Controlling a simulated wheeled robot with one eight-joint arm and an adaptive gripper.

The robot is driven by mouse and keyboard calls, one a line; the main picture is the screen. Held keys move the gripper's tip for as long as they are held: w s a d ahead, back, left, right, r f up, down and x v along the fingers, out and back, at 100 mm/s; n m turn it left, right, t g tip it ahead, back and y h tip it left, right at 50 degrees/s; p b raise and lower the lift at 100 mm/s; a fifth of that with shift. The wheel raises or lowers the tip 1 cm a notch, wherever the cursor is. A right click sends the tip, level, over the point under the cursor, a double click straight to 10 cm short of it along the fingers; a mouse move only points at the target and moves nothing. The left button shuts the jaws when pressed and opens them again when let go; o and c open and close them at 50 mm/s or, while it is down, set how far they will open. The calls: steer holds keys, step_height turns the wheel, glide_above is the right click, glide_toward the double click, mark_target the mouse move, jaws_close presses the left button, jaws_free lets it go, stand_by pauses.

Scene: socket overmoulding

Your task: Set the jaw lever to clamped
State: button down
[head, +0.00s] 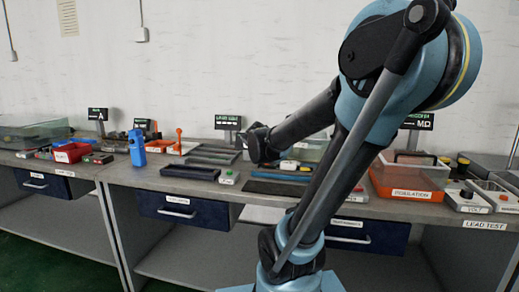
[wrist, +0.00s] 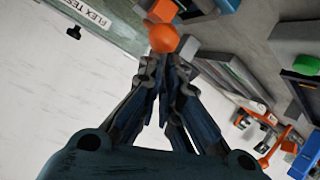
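My gripper (head: 262,146) hangs over the bench in the head view, and my arm hides part of what lies behind it. In the wrist view, its fingers (wrist: 166,62) converge with their tips close together, and nothing shows between them. An orange ball knob (wrist: 163,38) is just beyond the fingertips; I cannot tell whether they touch it. It seems to top an orange lever (wrist: 160,11), probably the jaw lever, whose base is cut off by the frame edge. Its setting cannot be read. Another orange upright handle (head: 179,141) stands left of my gripper in the head view.
A blue block-like device (head: 136,148) stands farther left on the bench. An orange-based bin (head: 405,182) stands to the right. Small signs stand at the back.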

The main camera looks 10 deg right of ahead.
steer(key=shift+s+d+f, duration=0.15)
steer(key=shift+s+f, duration=0.15)
steer(key=shift+f, duration=0.1)
steer(key=shift+r, duration=0.1)
step_height(320, 180, up, 3)
steer(key=w+a, duration=0.1)
steer(key=w, duration=0.2)
steer(key=f+v, duration=0.1)
steer(key=v, duration=0.9)
steer(key=shift+s+a+f, duration=0.25)
steer(key=shift+s+f, duration=0.05)
steer(key=shift+f, duration=0.05)
steer(key=shift+s, duration=0.1)
